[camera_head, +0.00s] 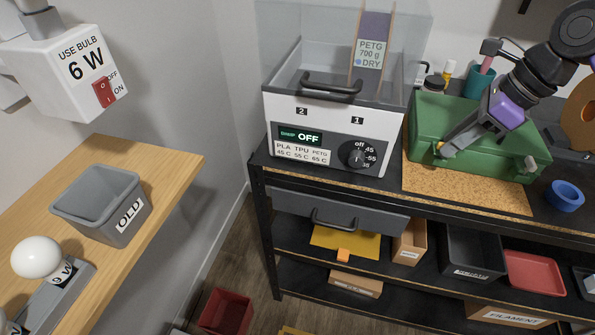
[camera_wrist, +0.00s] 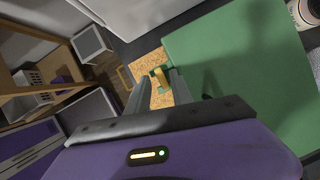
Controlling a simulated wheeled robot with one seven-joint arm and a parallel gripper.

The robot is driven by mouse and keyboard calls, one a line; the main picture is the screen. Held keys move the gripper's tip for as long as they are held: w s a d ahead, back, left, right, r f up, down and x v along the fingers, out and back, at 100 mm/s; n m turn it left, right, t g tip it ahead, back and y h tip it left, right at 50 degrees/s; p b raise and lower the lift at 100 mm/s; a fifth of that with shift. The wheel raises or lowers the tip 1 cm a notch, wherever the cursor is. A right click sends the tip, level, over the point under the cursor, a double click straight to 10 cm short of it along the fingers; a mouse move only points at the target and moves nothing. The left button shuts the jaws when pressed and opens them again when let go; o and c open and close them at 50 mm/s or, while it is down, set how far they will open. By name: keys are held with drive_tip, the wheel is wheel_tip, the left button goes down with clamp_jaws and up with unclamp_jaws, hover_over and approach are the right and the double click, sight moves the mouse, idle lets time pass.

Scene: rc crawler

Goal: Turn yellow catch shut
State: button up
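The green case (camera_head: 452,116) sits on the upper shelf, partly on a cork mat, with its lid down. The yellow catch (camera_head: 439,147) is on the left part of its front, mostly hidden by my fingers. In the wrist view the catch (camera_wrist: 161,76) shows as a small yellow bar with green parts at its ends. My gripper (camera_head: 446,145) reaches down from the upper right to the case front. In the wrist view my gripper's fingers (camera_wrist: 158,84) are apart, with the catch between or just beyond the tips. Contact cannot be told. A second, pale catch (camera_head: 530,163) is at the case's right.
A filament dryer (camera_head: 330,130) stands left of the case. The cork mat (camera_head: 465,187) is bare in front of it. A blue ring-shaped bowl (camera_head: 564,196) is to the right. Jars and a teal cup (camera_head: 478,82) stand behind. Bins fill the lower shelves.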

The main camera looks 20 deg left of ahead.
drive_tip(key=m+t, duration=0.1)
drive_tip(key=m, duration=0.2)
drive_tip(key=shift+s+f+h+b, duration=0.1)
drive_tip(key=shift+s+h+b, duration=0.05)
drive_tip(key=shift+h+b, duration=0.25)
drive_tip(key=s+a+r+m+t+h+p, duration=0.1)
drive_tip(key=s+r+m+t+h+p, duration=0.2)
drive_tip(key=r+m, duration=0.65)
drive_tip(key=s+a+f+g+y, duration=0.2)
drive_tip(key=s+a+f+y, duration=0.15)
drive_tip(key=a, duration=0.35)
drive_tip(key=s+a+f+g+y, duration=0.1)
drive_tip(key=s+a+f+y, duration=0.1)
drive_tip(key=s+a+f, duration=0.3)
drive_tip(key=s+a+r+n+g+y, duration=0.1)
drive_tip(key=s+a+r+g+y, duration=0.2)
drive_tip(key=s+a+y, duration=0.4)
drive_tip(key=s+a+r, duration=0.1)
drive_tip(key=s+a, duration=0.1)
drive_tip(key=a, duration=0.4)
drive_tip(key=shift+g, duration=0.4)
drive_tip(key=shift+n, duration=0.25)
drive_tip(key=shift+c, duration=0.5)
